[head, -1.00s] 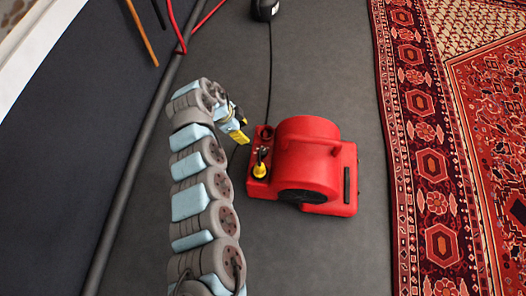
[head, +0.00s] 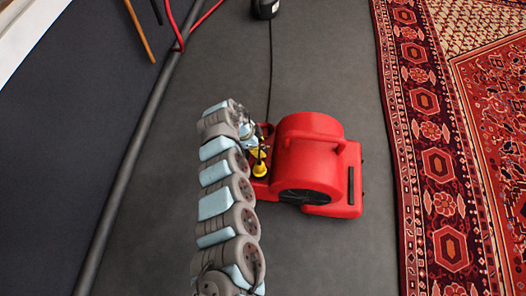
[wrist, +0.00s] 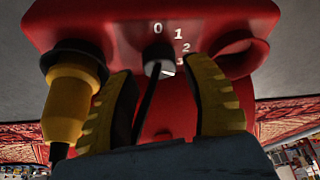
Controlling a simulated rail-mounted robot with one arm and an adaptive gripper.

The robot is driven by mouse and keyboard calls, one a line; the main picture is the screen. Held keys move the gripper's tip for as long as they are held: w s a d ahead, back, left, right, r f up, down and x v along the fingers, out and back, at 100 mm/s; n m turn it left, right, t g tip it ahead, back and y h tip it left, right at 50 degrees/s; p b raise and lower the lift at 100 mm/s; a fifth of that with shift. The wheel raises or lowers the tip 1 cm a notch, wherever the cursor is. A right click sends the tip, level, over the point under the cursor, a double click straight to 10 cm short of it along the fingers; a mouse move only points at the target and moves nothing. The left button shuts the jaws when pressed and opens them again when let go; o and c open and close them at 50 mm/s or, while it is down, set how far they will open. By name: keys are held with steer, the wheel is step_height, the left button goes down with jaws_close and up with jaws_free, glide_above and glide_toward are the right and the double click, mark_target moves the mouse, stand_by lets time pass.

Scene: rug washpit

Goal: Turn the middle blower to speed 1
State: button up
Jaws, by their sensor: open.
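The red blower (head: 308,162) stands on the dark floor in the middle of the head view. In the wrist view its control panel (wrist: 100,18) fills the top, with a dark, pale-faced knob (wrist: 158,57) and white marks 0, 1, 2 and 3. I cannot tell which mark the knob points at. My gripper (wrist: 160,108) is open, its yellow fingers below the knob in the picture, one to each side. I see no contact with it. In the head view my gripper (head: 253,146) is beside the blower's left end, partly hidden by my arm.
A yellow plug (wrist: 72,100) sits in the panel close to the left finger; it also shows in the head view (head: 260,170). A red ring (wrist: 242,55) is right of the knob. A cable (head: 270,75) runs to the back. The patterned rug (head: 440,180) lies right.

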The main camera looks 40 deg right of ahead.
mark_target(263, 149)
steer(key=shift+b+x, duration=0.5)
steer(key=shift+x, duration=1)
jaws_close()
